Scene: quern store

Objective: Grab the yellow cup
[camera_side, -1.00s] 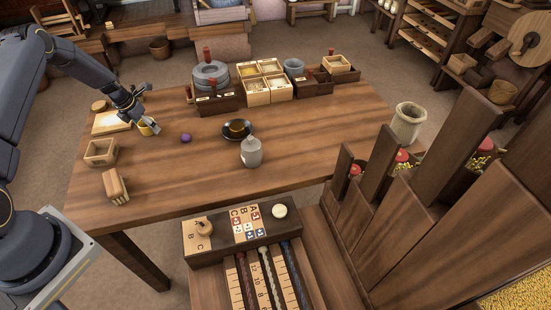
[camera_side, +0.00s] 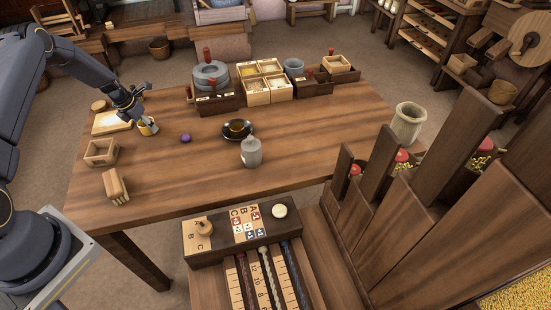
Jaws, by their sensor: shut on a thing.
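A small yellow cup (camera_side: 147,127) stands at the left part of the wooden table, beside the pale board. My gripper (camera_side: 151,121) is at the cup, its fingers shut on the cup's upper right side. The gripper hides part of the cup's rim. The cup looks upright. I cannot tell whether it touches the table.
A purple ball (camera_side: 186,138) lies just right of the cup. A dark bowl on a saucer (camera_side: 238,131) and a grey jar (camera_side: 251,152) stand near the middle. A small wooden box (camera_side: 101,153) sits at the left. Trays with boxes (camera_side: 268,90) line the back.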

